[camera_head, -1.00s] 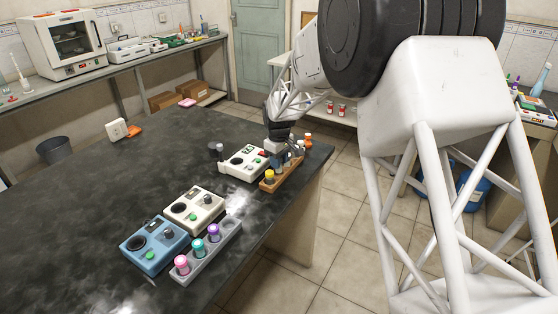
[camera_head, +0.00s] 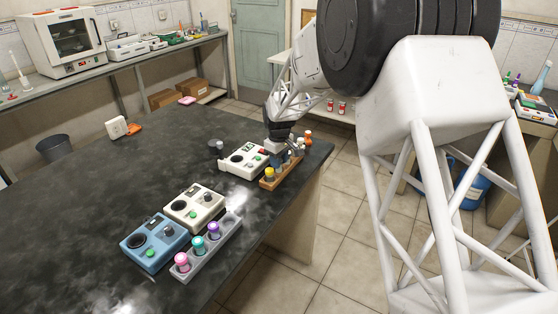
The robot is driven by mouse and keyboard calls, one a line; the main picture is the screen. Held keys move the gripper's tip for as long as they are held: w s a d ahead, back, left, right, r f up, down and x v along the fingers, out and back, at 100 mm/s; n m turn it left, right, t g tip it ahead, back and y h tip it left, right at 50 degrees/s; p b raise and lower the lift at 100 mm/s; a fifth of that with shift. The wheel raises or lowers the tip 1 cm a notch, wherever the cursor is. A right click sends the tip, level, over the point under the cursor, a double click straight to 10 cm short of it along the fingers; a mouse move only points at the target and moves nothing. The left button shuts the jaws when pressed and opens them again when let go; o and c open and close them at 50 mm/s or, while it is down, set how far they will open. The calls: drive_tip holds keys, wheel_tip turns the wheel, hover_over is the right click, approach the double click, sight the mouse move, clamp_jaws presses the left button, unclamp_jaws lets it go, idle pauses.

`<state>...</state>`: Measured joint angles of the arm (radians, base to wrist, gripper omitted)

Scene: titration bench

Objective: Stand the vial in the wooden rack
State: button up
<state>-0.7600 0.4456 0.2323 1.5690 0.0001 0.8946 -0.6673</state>
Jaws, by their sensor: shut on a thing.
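The wooden rack (camera_head: 272,185) stands near the far right edge of the dark bench. A yellow-capped vial (camera_head: 270,173) stands in its near end. My gripper (camera_head: 284,156) is low over the middle to far part of the rack, pointing down. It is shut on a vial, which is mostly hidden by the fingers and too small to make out. I cannot tell whether this vial's base is inside a rack hole or just above it.
A white instrument (camera_head: 241,159) stands close left of the rack. An orange-capped bottle (camera_head: 308,137) is just beyond it. Nearer are another white instrument (camera_head: 193,208), a blue one (camera_head: 154,244) and a grey rack (camera_head: 213,257) with capped vials. The bench's left is mostly clear.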

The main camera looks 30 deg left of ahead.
drive_tip(key=shift+f, duration=0.6)
idle(0.5)
drive_tip(key=o, duration=1.2)
drive_tip(key=shift+o, duration=0.2)
drive_tip(key=shift+r, duration=0.1)
drive_tip(key=shift+r, duration=2.9)
